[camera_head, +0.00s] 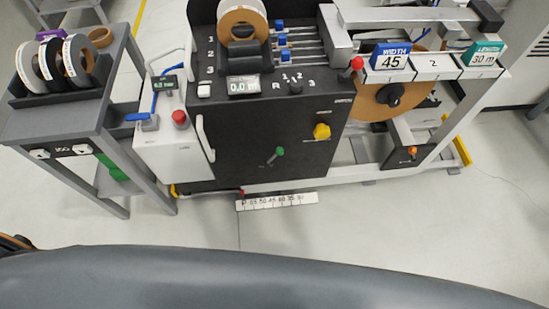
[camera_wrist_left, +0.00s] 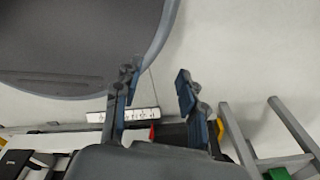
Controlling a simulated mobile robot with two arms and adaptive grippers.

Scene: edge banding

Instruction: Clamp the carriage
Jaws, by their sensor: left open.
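The edge banding machine's black front panel (camera_head: 235,135) shows in the head view, with a tape roll (camera_head: 242,22) on top. I cannot tell for certain which part is the carriage. A lever with a red knob (camera_head: 357,63) stands at the panel's upper right corner. A green-knobbed lever (camera_head: 279,151) and a yellow knob (camera_head: 321,131) are on the panel's front. A white number scale (camera_head: 277,201) runs low along the front, also in the left wrist view (camera_wrist_left: 122,115). My left gripper (camera_wrist_left: 157,85) is open and empty, apart from the machine. My right gripper is in neither view.
A grey cart (camera_head: 68,113) with tape rolls stands at the left. A white control box (camera_head: 180,150) with a red button sits beside the panel. Labelled blocks, including the blue WIDTH 45 sign (camera_head: 390,56), line the rail at right. The floor before the machine is clear.

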